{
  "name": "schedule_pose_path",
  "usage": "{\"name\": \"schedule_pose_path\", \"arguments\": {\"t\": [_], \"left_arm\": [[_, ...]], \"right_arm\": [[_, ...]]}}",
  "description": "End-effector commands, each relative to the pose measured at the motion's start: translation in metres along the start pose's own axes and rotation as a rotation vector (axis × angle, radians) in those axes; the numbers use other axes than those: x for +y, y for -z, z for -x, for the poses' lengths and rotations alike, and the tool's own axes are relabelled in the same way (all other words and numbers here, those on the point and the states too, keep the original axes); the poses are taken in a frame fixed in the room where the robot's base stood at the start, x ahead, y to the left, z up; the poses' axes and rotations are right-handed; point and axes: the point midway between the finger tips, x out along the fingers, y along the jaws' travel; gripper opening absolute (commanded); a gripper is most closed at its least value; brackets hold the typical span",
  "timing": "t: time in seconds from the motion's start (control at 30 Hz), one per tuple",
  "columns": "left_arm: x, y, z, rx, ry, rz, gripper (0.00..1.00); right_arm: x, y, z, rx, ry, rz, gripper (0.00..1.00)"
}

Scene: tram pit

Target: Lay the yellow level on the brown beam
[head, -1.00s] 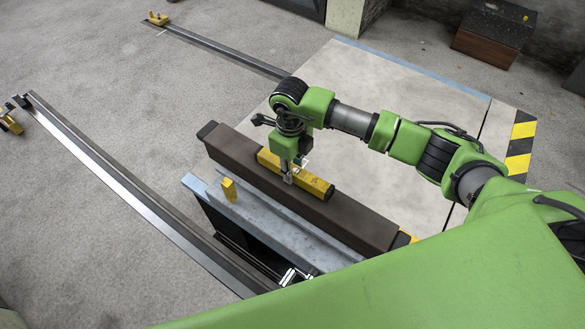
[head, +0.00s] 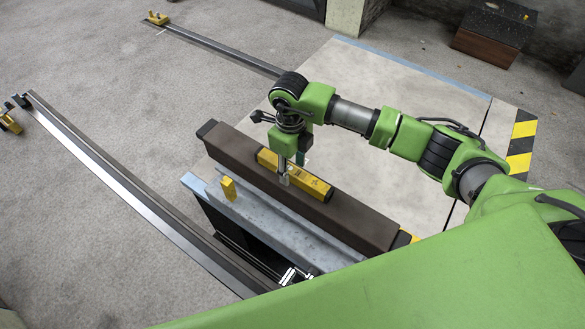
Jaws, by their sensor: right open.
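The yellow level (head: 314,186) lies lengthwise along the top of the brown beam (head: 350,215), with its ends dark. My right gripper (head: 284,181) is just above the level's middle and front edge, pointing down. Its jaws are open, and a small part of the level is hidden behind it. I cannot tell whether a fingertip still touches the level. My left gripper does not show.
A grey-blue ledge (head: 275,222) with a small yellow block (head: 229,189) runs in front of the beam, above a dark pit. Rails (head: 120,185) cross the floor at left. A brown box (head: 494,31) stands at the back right. Pale floor plates (head: 400,110) lie behind the beam.

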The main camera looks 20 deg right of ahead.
Motion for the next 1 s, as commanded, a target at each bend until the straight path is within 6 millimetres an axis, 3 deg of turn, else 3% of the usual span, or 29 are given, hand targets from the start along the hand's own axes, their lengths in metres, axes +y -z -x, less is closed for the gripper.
{"name": "schedule_pose_path", "arguments": {"t": [0.3, 0.5, 0.67, 1.0], "left_arm": [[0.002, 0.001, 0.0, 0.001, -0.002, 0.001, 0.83], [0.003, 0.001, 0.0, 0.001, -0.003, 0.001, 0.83], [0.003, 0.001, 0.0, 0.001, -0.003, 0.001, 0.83], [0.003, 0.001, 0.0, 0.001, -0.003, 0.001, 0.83]], "right_arm": [[-0.001, -0.002, 0.068, -0.006, 0.003, 0.0, 0.43], [-0.001, -0.001, 0.098, -0.004, 0.002, -0.001, 0.43], [-0.001, 0.0, 0.108, -0.002, 0.002, 0.0, 0.43], [-0.001, 0.0, 0.108, -0.002, 0.002, -0.001, 0.43]]}}
